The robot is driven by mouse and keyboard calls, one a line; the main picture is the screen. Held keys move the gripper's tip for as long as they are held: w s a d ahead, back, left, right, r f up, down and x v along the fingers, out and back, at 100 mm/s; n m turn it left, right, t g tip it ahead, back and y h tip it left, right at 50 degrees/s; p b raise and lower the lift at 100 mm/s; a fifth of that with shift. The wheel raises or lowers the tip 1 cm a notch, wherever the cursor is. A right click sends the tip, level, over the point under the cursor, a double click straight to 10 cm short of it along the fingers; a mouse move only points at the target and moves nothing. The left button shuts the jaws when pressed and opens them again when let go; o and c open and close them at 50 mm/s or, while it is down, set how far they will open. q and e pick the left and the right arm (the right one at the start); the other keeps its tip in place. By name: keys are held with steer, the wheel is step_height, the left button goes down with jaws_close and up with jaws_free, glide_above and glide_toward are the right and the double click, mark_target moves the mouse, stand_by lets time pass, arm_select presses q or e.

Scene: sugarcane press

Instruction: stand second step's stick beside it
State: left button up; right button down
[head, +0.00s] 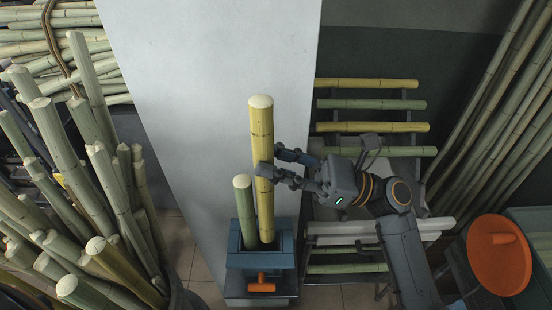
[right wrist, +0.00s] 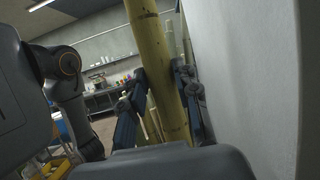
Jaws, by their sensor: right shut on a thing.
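A long yellow stick (head: 261,130) stands nearly upright, its lower end in the opening of a blue box (head: 261,262); whether it touches the bottom is hidden. A shorter green stick (head: 244,205) stands just left of it in the same box, close beside it. My right gripper (head: 268,172) is shut on the yellow stick around its middle, from the right. In the right wrist view the yellow stick (right wrist: 150,50) runs between the two dark fingers (right wrist: 158,88), slightly tilted in the picture. My left gripper is not in view.
A rack to the right holds several yellow and green sticks (head: 371,104) lying across it. A pale wall or pillar (head: 200,90) stands right behind the box. Bundled canes (head: 95,200) crowd the left. An orange disc (head: 499,255) is at the lower right.

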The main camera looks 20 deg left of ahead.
step_height(320, 180, down, 12)
steer(key=b, duration=0.8)
steer(key=shift+r, duration=0.25)
stand_by(0.3)
stand_by(0.5)
steer(key=shift+c, duration=1.7)
jaws_free()
steer(key=b+v, duration=0.1)
steer(key=v, duration=0.6)
steer(key=shift+b, duration=0.4)
steer(key=shift+s+f, duration=0.1)
